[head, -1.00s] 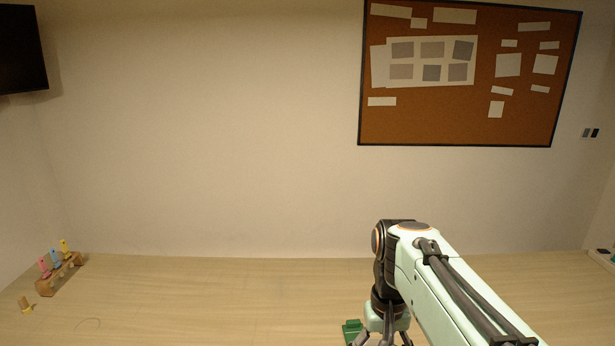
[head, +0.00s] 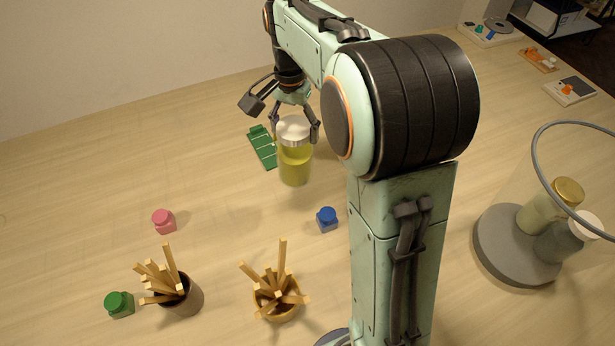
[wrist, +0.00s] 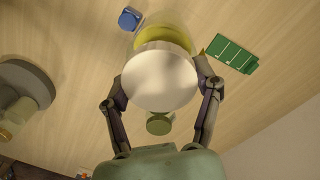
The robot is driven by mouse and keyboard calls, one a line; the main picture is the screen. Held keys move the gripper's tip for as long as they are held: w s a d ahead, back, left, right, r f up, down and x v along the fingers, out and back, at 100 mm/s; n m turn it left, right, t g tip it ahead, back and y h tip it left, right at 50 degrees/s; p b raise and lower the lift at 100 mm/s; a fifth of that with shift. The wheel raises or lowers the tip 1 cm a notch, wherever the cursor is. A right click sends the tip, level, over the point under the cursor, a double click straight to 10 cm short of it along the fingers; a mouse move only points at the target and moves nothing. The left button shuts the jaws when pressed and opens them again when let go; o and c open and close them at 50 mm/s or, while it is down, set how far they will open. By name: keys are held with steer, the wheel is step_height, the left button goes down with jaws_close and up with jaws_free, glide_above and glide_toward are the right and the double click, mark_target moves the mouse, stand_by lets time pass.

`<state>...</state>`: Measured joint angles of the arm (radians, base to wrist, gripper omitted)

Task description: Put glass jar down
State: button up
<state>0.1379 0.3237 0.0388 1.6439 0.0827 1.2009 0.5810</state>
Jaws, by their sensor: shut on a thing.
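The glass jar (head: 295,165) has yellow-green contents and a pale whitish lid. It stands upright between the fingers of my gripper (head: 295,128), which is shut on it around the lid. In the wrist view the lid (wrist: 160,80) faces the camera, with a finger of my gripper (wrist: 162,84) on each side. The yellow-green body shows just beyond the lid. I cannot tell for sure whether the jar's base touches the table (head: 90,170) or hangs slightly above it.
A blue block (head: 327,220) is in front. Pink (head: 164,222) and green (head: 119,304) blocks and two stick-filled cups (head: 190,299) (head: 277,311) stand nearer. A grey round base (head: 490,250) with jars is right. Table left is clear.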

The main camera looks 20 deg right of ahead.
steer(key=d+f+m, duration=0.1)
steer(key=d+f, duration=0.1)
steer(key=f, duration=0.5)
steer(key=d+f+m, duration=0.1)
steer(key=d+f, duration=0.2)
steer(key=f, duration=0.4)
steer(key=shift+f, duration=0.35)
steer(key=o, duration=1.2)
steer(key=shift+s+f, duration=0.1)
steer(key=shift+o, duration=0.2)
